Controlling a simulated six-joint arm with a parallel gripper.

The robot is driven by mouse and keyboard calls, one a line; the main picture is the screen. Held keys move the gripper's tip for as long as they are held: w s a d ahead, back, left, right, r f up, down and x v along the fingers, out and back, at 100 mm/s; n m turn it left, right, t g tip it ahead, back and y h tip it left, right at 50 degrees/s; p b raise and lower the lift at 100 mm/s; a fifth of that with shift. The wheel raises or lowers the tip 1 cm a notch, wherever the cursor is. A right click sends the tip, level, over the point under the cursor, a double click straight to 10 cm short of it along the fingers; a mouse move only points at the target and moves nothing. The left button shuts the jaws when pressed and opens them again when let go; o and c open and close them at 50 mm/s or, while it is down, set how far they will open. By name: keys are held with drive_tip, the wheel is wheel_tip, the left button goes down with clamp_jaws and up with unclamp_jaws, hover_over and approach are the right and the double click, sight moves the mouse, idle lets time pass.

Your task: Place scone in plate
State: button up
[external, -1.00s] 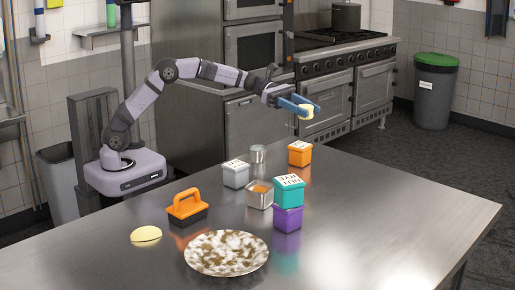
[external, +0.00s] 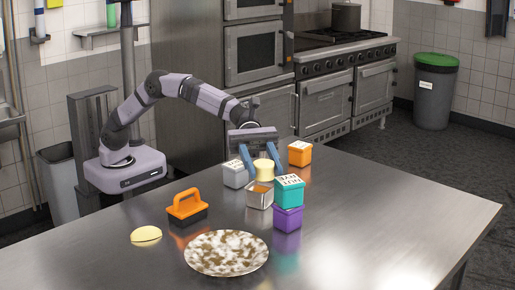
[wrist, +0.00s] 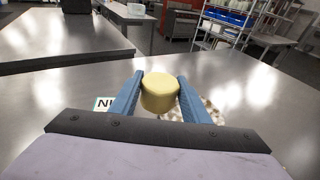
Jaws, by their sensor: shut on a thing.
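My gripper (external: 262,170) is shut on the scone, a pale yellow round piece (external: 264,167), held between its two blue fingers. The scone shows large between the fingers in the wrist view (wrist: 160,93). The plate (external: 226,252), white with brown mottling, lies flat near the table's front edge, left of and nearer than the gripper. In the wrist view the plate (wrist: 215,110) is partly hidden behind the right finger.
A teal box (external: 289,189) sits on a purple box (external: 287,219), close to the gripper. An orange-handled block (external: 187,206) and a yellow half-round piece (external: 146,234) lie left.

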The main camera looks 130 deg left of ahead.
drive_tip(key=d, duration=0.5)
drive_tip(key=d+m+g+h, duration=0.1)
drive_tip(key=d, duration=0.4)
drive_tip(key=d+m+h, duration=0.1)
drive_tip(key=d, duration=0.4)
drive_tip(key=shift+c, duration=0.2)
hover_over(218, 254)
wheel_tip(218, 254, down, 4)
drive_tip(key=shift+f+p, duration=0.95)
drive_tip(key=shift+f, duration=4.5)
drive_tip(key=shift+o, duration=0.2)
drive_tip(key=shift+f+b, duration=0.25)
drive_tip(key=shift+b, duration=0.1)
drive_tip(key=o, duration=1.1)
drive_tip(key=shift+r, duration=0.2)
